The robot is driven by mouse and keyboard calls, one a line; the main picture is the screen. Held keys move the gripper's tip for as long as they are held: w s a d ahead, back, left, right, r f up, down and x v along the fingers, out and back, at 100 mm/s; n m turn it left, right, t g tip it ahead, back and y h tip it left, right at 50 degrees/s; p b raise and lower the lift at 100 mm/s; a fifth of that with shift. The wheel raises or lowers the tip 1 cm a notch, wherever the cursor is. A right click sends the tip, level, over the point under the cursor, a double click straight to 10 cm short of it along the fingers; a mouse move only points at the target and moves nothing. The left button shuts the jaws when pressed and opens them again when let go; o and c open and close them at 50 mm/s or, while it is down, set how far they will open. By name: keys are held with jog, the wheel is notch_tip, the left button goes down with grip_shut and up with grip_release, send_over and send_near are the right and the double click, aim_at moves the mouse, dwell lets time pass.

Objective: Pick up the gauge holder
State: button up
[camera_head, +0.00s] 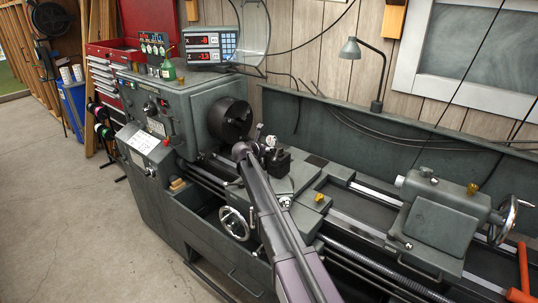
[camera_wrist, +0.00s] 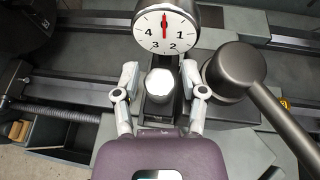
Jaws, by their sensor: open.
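The gauge holder (camera_wrist: 159,86) shows in the wrist view as a dark upright body with a shiny round metal top. A white dial gauge (camera_wrist: 165,30) with a red needle stands just beyond it. My gripper (camera_wrist: 160,78) is open, with one finger on each side of the metal top and visible gaps between. In the head view my gripper (camera_head: 256,138) is at the lathe carriage near the chuck, and my arm largely hides the holder there. The lower part of the holder is hard to make out.
A dark round knob with a bar (camera_wrist: 236,72) lies close to the right finger. In the head view, the lathe chuck (camera_head: 230,118) is to the left, the black tool post (camera_head: 278,162) is beside my gripper, and the tailstock (camera_head: 440,220) stands at the right.

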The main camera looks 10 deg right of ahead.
grip_shut()
jog(key=shift+r, duration=0.15)
notch_tip(320, 180, up, 10)
jog(key=p, duration=1)
dwell(0.9)
